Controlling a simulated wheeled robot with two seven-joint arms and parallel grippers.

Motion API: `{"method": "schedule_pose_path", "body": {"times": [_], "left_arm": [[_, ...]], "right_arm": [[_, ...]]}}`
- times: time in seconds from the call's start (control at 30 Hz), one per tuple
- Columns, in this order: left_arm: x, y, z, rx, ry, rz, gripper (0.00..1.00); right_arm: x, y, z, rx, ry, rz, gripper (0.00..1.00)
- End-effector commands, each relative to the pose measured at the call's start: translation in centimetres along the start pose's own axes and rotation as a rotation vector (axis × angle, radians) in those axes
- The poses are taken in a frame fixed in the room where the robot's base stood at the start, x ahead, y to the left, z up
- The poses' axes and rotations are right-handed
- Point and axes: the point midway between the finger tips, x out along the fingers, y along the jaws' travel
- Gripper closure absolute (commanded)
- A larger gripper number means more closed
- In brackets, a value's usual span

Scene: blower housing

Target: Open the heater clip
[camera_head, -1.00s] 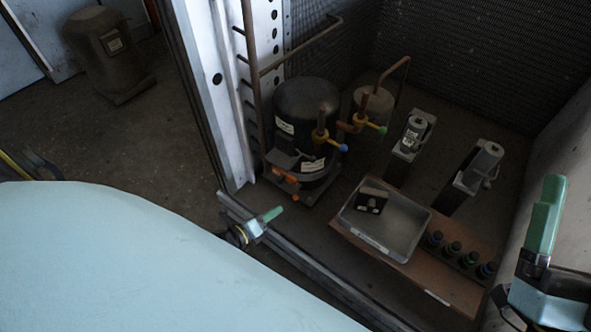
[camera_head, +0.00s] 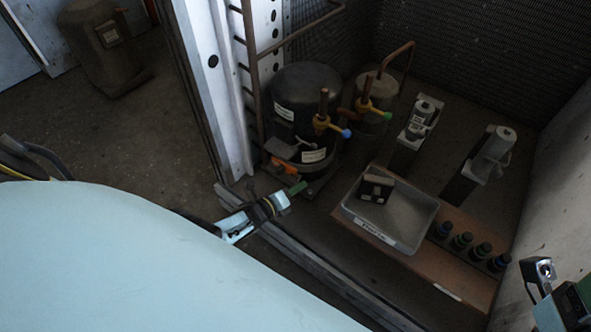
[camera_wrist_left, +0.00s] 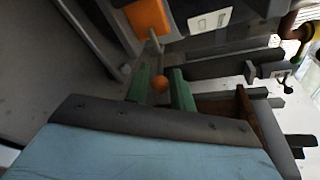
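The heater clip shows as an orange block (camera_head: 284,165) low on the front of the black compressor (camera_head: 305,105). My left gripper (camera_head: 297,188) is just in front of the compressor's foot, below the orange block. My right gripper (camera_head: 582,288) is partly cut off at the right edge.
A grey tray (camera_head: 420,240) holding a dark box (camera_head: 375,187) sits on a brown board. Several dark capped cylinders (camera_head: 462,241) stand beside it. Pipes with a blue-tipped valve (camera_head: 334,127) are above the clip. A metal rail (camera_head: 320,278) runs along the front.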

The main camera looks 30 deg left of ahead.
Motion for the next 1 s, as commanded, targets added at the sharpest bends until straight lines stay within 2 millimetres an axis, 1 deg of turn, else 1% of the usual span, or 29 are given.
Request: {"method": "schedule_pose_path", "body": {"times": [0.13, 0.3, 0.33, 0.67, 1.0], "left_arm": [[0.0, 0.0, 0.0, 0.000, 0.000, 0.000, 0.76], [0.0, 0.0, 0.0, 0.000, 0.000, 0.000, 0.98], [0.0, 0.0, 0.0, 0.000, 0.000, 0.000, 1.00], [0.1, -0.2, -0.3, -0.014, -0.040, 0.024, 1.00], [0.8, -0.9, -1.2, -0.067, -0.222, 0.139, 1.00]], "right_arm": [[0.0, 0.0, 0.0, 0.000, 0.000, 0.000, 0.13], [0.0, 0.0, 0.0, 0.000, -0.001, 0.000, 0.13], [0.0, 0.0, 0.0, 0.000, -0.001, 0.000, 0.13], [0.0, 0.0, 0.0, 0.000, -0.002, 0.000, 0.13], [0.0, 0.0, 0.0, 0.000, -0.002, 0.000, 0.13]]}}
